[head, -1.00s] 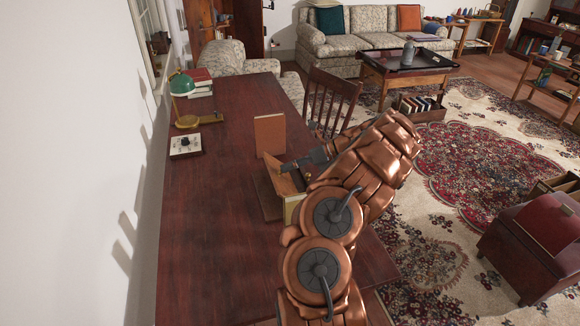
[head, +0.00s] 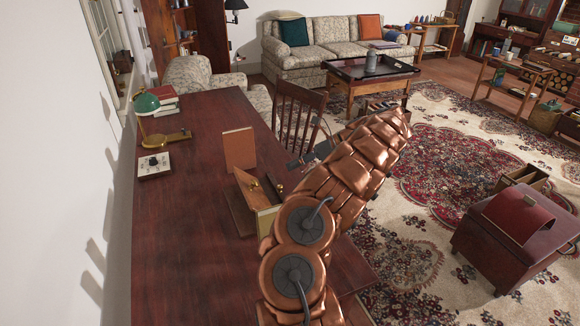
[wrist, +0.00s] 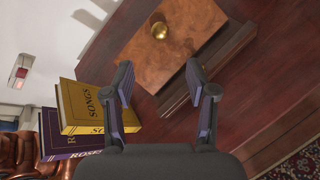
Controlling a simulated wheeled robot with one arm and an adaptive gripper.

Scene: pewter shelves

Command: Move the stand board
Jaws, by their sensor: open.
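A burl-wood board with a brass knob (wrist: 172,42) stands on a dark wooden base (wrist: 215,62) on the desk. In the head view this knobbed board (head: 248,190) is near the desk's right edge, partly behind my arm. I cannot tell for certain which of the two is the stand board. My gripper (wrist: 160,78) is open and empty, its fingers spread toward the knobbed board, which shows beyond the tips. In the head view, my gripper (head: 310,156) is to the right of both boards, mostly hidden by my arm.
A yellow songbook (wrist: 92,108) and a purple book (wrist: 62,138) are beside my left finger. A green lamp (head: 147,104), books (head: 165,100) and a small white-topped box (head: 154,165) are at the desk's far left. A chair (head: 298,112) stands behind. The desk's left middle is clear.

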